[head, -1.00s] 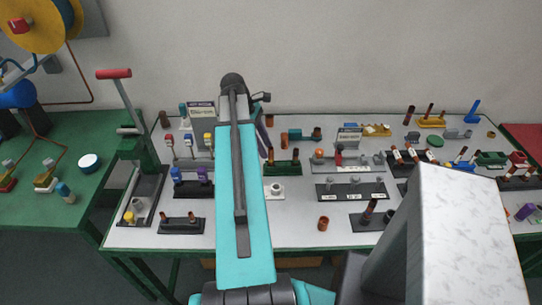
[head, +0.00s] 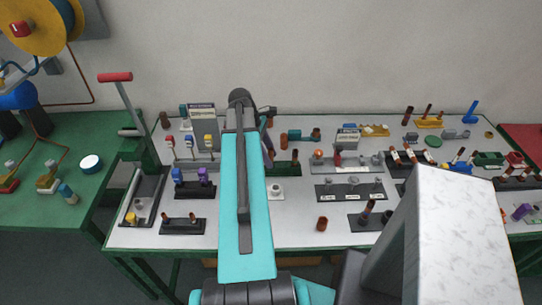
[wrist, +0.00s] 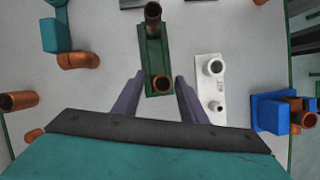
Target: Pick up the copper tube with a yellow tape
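In the wrist view, a green holder (wrist: 155,60) has two tubes: a dark brown one (wrist: 153,16) at the far end and a copper one (wrist: 161,83) at the near end. I cannot make out yellow tape on either. My gripper (wrist: 158,78) is open and empty, its two purple fingers on either side of the holder's near end, around the copper tube in the picture. Whether they touch anything is unclear. In the head view the green holder (head: 287,170) sits just right of my arm, which hides most of the gripper.
A white holder (wrist: 210,90) stands close right of my right finger. A teal part with a copper elbow (wrist: 78,60) lies to the left, and a blue block (wrist: 270,112) to the right. The bench (head: 285,220) is crowded with holders and loose tubes; its front strip is clearer.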

